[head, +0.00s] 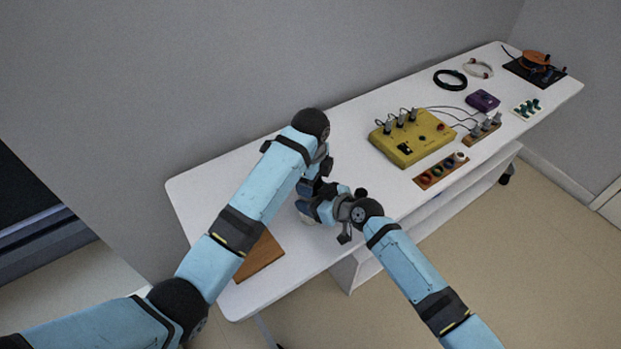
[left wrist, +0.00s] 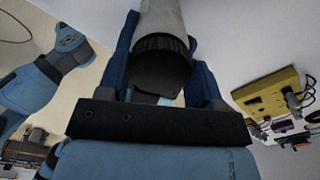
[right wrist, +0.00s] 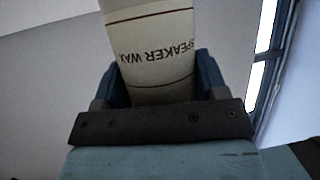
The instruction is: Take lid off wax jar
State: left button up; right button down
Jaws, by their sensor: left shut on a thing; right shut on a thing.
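The wax jar is a pale cylinder with dark bands and "SPEAKER WAX" lettering in the right wrist view (right wrist: 155,45). My right gripper (right wrist: 160,82) is shut on its body. In the left wrist view, the dark ridged lid (left wrist: 163,60) sits against the end of the pale jar body (left wrist: 162,15), with no visible gap. My left gripper (left wrist: 160,75) is shut on the lid, one finger on each side. In the head view both grippers meet above the near-left part of the table, and they mostly hide the jar.
A brown wooden board (head: 262,260) lies on the white table (head: 210,190) under my left arm. A yellow box (head: 412,143) with knobs and cables and a wooden rack (head: 441,171) stand to the right. A purple box (head: 483,100) and coiled cables (head: 450,79) lie farther back.

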pick_arm(q)
jog(key=o, duration=1)
